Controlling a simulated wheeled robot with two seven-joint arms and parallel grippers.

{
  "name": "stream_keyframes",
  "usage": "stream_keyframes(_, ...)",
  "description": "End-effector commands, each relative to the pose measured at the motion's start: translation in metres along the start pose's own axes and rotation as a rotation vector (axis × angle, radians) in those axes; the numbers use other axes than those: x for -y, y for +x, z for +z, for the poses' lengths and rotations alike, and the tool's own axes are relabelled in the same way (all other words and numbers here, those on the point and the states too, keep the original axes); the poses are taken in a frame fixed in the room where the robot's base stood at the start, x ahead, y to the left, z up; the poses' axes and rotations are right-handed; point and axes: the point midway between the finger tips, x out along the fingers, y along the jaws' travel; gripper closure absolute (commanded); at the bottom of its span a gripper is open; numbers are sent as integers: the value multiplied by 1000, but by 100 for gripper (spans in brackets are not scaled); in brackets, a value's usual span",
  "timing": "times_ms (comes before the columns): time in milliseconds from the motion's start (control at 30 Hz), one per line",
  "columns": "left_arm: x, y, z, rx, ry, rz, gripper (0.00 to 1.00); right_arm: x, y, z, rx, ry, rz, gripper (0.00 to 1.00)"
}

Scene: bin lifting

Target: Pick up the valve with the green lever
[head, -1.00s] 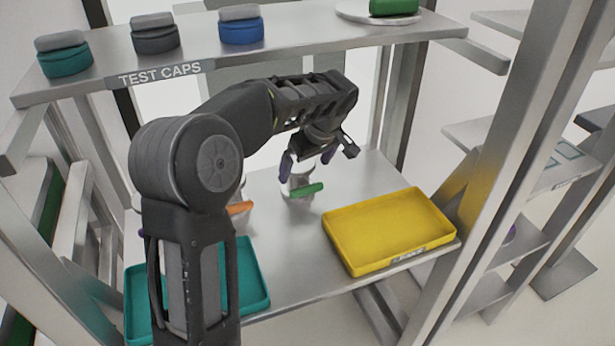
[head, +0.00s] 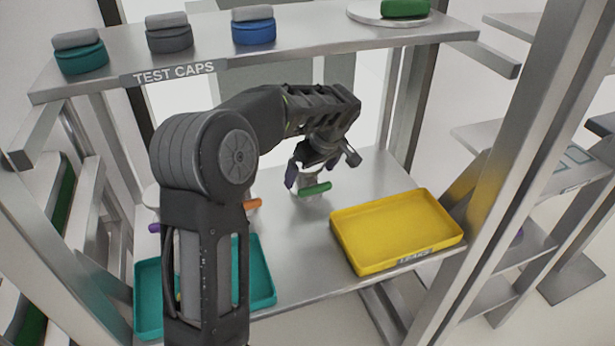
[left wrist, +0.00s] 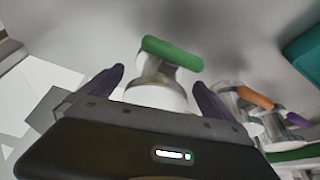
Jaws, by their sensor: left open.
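The valve with the green lever (head: 314,189) stands upright on the grey shelf, left of the yellow tray. My left gripper (head: 308,178) is directly over and around it, fingers pointing down. In the left wrist view the green lever (left wrist: 172,53) and the pale valve body (left wrist: 156,94) lie between the two open purple fingers of my left gripper (left wrist: 160,85). I see a gap on both sides, and cannot tell whether either finger touches. Part of the valve is hidden by the gripper in the head view. My right gripper is not in view.
A yellow tray (head: 345,240) stands to the right and a teal tray (head: 266,290) at front left. Valves with an orange lever (left wrist: 254,97) and a purple lever (left wrist: 298,120) stand close by. An upper shelf (head: 300,48) with caps is behind my arm.

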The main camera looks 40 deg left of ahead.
Motion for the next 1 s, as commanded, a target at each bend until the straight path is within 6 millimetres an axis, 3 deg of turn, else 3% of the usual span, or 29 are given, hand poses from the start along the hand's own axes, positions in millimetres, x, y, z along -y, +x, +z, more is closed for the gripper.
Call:
stream_keyframes(300, -1, 40, -2, 2, 0, -3, 0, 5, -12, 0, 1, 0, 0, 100)
stream_keyframes(900, -1, 42, -2, 1, 0, -1, 0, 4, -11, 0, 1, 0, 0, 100)
stream_keyframes(1000, -1, 42, -2, 1, 0, -1, 7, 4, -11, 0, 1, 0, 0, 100)
